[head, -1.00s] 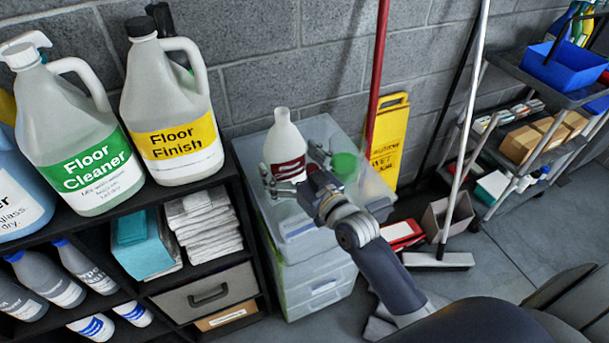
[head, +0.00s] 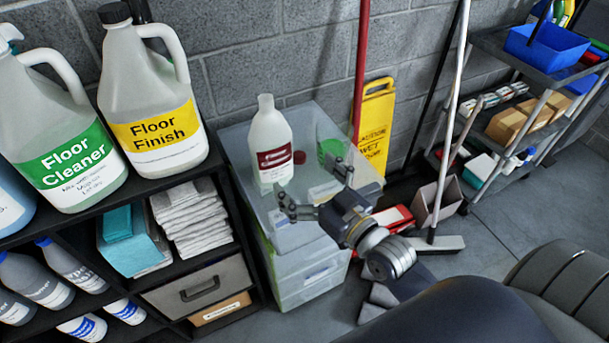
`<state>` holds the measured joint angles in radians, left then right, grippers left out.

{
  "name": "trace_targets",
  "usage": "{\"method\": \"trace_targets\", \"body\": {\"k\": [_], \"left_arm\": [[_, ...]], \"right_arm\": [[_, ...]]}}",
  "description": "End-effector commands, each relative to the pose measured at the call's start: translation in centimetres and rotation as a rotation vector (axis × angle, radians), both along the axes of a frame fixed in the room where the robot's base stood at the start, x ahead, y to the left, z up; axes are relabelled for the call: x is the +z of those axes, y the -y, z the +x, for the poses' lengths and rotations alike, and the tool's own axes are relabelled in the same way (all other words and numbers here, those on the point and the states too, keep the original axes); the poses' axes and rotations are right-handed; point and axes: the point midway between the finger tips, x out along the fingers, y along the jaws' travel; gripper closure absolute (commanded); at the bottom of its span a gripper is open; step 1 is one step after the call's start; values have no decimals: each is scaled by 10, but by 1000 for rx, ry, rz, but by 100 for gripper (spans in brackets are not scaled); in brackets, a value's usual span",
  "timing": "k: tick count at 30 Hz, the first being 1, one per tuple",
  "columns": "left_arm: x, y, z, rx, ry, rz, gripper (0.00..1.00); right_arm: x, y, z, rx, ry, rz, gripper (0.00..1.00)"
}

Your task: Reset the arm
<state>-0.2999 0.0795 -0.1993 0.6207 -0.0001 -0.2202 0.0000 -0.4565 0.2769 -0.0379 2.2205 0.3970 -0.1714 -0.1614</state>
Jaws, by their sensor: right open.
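My right gripper (head: 315,193) is open and empty. Its fingers are spread above the front part of a translucent plastic drawer unit (head: 290,235). A white bottle with a dark red label (head: 270,145) stands upright on the unit, just behind the fingers, and is clear of them. A dark red cap (head: 299,157) lies beside the bottle. A green round item (head: 333,150) is behind the right finger, partly hidden. My left gripper is not in the head view.
A black shelf (head: 222,205) at left holds the Floor Cleaner jug (head: 60,140), the Floor Finish jug (head: 150,95) and folded cloths (head: 190,220). A yellow wet-floor sign (head: 375,125), a red pole (head: 361,70) and a grey cart (head: 530,65) stand right.

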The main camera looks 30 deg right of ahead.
Motion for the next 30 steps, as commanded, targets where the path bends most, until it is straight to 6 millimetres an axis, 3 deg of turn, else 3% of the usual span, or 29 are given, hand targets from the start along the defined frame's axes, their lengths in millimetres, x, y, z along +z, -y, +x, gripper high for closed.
{"method": "trace_targets", "body": {"k": [13,20,24,30], "left_arm": [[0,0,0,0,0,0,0],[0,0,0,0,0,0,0],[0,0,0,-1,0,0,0],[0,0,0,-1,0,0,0]], "right_arm": [[-8,-4,-2,7,-41,-9,0],[-63,-22,-29,38,-326,-82,0],[-100,-25,-59,39,-539,-136,0],[-139,-20,-113,11,-829,-202,0]]}}
